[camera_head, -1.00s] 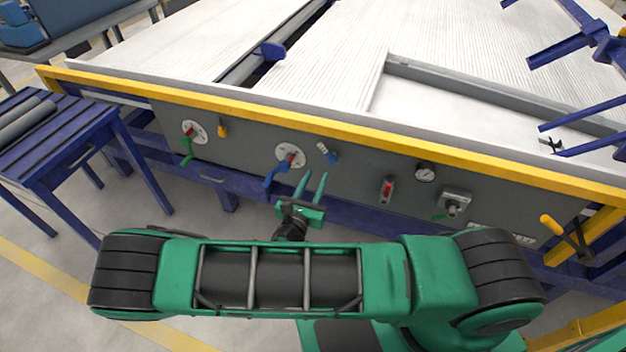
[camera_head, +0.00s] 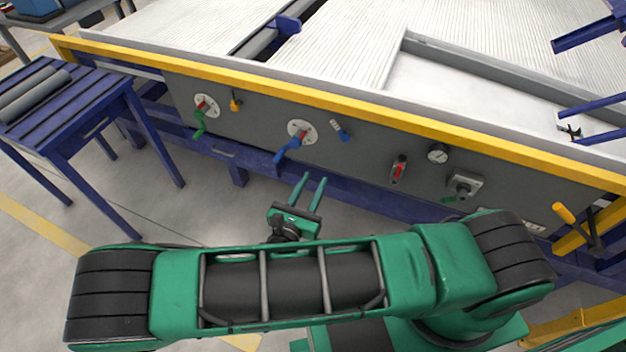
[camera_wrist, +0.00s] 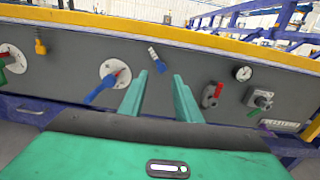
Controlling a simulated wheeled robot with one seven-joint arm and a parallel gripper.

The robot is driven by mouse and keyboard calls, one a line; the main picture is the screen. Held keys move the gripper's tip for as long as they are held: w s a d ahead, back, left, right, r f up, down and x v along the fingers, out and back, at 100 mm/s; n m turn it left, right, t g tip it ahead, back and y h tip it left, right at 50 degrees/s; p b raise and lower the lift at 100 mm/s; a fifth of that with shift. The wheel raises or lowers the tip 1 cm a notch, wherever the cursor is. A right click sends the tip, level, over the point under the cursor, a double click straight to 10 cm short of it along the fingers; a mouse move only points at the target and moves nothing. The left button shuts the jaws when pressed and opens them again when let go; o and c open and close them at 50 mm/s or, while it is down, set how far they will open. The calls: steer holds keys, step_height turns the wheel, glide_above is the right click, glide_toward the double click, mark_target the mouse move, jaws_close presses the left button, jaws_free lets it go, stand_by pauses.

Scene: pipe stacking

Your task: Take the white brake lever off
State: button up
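A small lever with a white upper end and a blue lower end (camera_head: 340,130) is on the grey front panel, right of a larger blue lever (camera_head: 288,148). It slants down to the right; I take it as the white brake lever. It also shows in the wrist view (camera_wrist: 157,60), above the gap between my fingers. My gripper (camera_head: 312,182) is open and empty, its two green fingers pointing up toward the panel. It is below and slightly left of the white-and-blue lever in the head view, apart from it. The fingers also show in the wrist view (camera_wrist: 158,98).
The panel also carries a green lever (camera_head: 199,122), a yellow lever (camera_head: 235,101), a red lever (camera_head: 399,169), a gauge (camera_head: 438,153) and a grey switch box (camera_head: 464,185). A yellow rail (camera_head: 360,108) runs above. A blue table (camera_head: 75,115) stands left.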

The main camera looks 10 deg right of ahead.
steer(key=m, duration=2.8)
glide_toward(335, 127)
steer(key=x, duration=1)
steer(key=shift+w+d, duration=0.1)
steer(key=shift+w, duration=0.05)
steer(key=shift+c, duration=0.2)
jaws_close()
